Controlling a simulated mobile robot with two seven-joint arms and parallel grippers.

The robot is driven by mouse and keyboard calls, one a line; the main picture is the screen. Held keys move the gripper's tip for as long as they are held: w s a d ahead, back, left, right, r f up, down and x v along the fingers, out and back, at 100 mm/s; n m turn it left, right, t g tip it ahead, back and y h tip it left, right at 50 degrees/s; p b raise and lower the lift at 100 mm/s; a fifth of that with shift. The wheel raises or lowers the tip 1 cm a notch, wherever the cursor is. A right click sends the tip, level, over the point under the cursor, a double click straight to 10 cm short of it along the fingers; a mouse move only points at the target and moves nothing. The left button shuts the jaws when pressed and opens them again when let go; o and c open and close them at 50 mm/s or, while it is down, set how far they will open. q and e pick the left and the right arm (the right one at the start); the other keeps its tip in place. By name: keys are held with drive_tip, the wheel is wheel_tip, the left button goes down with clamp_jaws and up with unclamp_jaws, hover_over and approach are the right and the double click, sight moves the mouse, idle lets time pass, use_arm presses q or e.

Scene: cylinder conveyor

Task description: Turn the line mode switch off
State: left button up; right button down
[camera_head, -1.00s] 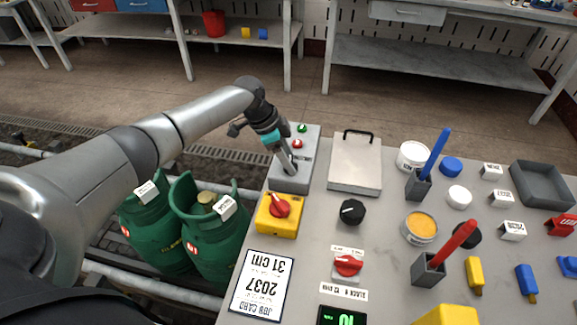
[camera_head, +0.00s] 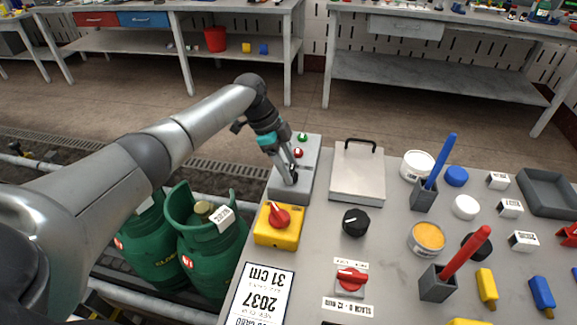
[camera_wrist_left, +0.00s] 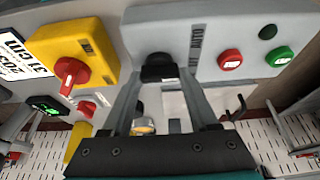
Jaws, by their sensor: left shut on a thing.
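A grey control box (camera_head: 310,160) stands at the left back of the bench, with a red and a green button on top. A black switch knob (camera_wrist_left: 158,68) sits on its near end, with small lettering beside it. My left gripper (camera_head: 291,179) reaches down to this knob. In the left wrist view my left gripper (camera_wrist_left: 160,80) has one finger on each side of the knob and is shut on it. The fingers partly hide the knob in the head view. The exact pointing of the knob is hard to read. My right gripper is not in view.
A yellow box with a red rotary switch (camera_head: 279,216) is just nearer than the grey box. A black dial (camera_head: 355,222), a red knob (camera_head: 351,279) and a handled metal plate (camera_head: 357,180) are to the right. Green gas cylinders (camera_head: 213,248) stand below, left.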

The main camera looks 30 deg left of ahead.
use_arm(q)
drive_tip(key=o, duration=1.4)
drive_tip(key=p+v, duration=0.2)
drive_tip(key=v, duration=1.3)
drive_tip(key=shift+r, duration=0.15)
